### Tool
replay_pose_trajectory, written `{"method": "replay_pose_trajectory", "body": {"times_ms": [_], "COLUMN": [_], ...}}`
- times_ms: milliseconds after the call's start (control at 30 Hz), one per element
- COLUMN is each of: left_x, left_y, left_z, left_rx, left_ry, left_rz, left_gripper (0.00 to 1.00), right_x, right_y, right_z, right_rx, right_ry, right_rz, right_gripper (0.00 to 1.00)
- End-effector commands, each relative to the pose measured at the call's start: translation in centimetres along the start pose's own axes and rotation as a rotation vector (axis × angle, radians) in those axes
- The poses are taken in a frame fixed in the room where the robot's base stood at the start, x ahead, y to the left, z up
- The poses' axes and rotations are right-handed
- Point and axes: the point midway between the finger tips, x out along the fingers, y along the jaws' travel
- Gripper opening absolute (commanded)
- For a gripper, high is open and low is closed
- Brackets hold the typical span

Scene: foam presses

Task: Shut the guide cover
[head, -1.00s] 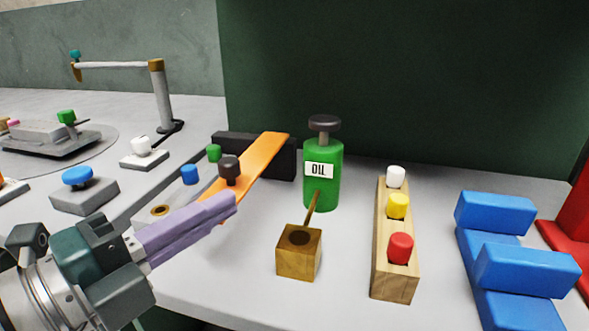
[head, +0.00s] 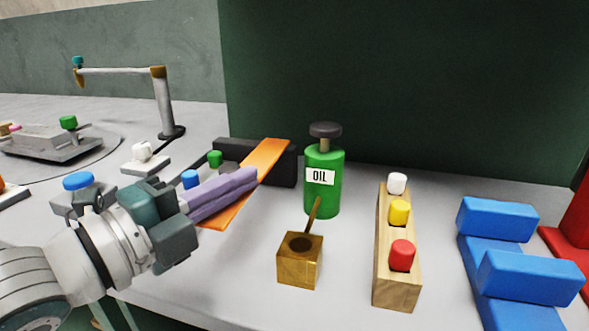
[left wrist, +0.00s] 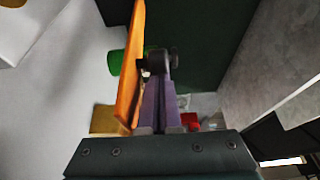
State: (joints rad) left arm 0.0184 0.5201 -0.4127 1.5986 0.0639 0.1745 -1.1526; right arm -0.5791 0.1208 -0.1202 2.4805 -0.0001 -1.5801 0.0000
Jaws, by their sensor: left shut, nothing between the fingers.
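The orange guide cover (head: 264,157) is a flat strip that stands tilted beside a black block (head: 233,149). Its lower end shows below my gripper's fingers. My left gripper (head: 256,178) has its purple fingers shut with nothing between them, and they lie across the cover in the head view. In the left wrist view, the fingers (left wrist: 161,85) run alongside the orange cover (left wrist: 129,65), with the dark knob (left wrist: 160,64) at their tips. I cannot tell whether they touch. The knob is hidden in the head view. My right gripper is not in view.
A green oil can (head: 323,190) and a brass block (head: 300,262) with a stick stand just right of the cover. Further right are a wooden peg block (head: 397,288) and blue blocks (head: 497,219). Blue (head: 191,179) and green (head: 215,159) knobs are close behind my fingers.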

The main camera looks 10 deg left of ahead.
Motion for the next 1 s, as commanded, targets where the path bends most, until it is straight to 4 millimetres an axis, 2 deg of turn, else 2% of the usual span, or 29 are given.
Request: {"method": "replay_pose_trajectory", "body": {"times_ms": [133, 233, 500, 600, 733, 1000], "left_x": [-0.1, -0.5, -3.1, -3.8, -4.1, -4.1], "left_y": [0.0, 0.2, 0.4, 0.3, 0.1, 0.0], "left_z": [0.1, 1.2, 7.2, 8.6, 9.4, 9.6], "left_rx": [0.001, 0.005, 0.007, 0.005, 0.001, 0.001], "left_ry": [0.0, -0.002, -0.003, -0.002, -0.003, -0.008], "left_rz": [0.001, 0.003, 0.005, 0.003, 0.002, 0.004], "left_gripper": [0.0, 0.0, 0.0, 0.0, 0.0, 0.0], "right_x": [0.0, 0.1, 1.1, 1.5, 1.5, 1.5], "right_y": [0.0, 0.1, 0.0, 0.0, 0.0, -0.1], "right_z": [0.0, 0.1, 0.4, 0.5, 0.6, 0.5], "right_rx": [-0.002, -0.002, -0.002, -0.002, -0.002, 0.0], "right_ry": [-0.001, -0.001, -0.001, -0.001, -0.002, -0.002], "right_rz": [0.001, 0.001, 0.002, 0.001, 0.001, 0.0], "right_gripper": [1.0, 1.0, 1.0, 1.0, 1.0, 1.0]}}
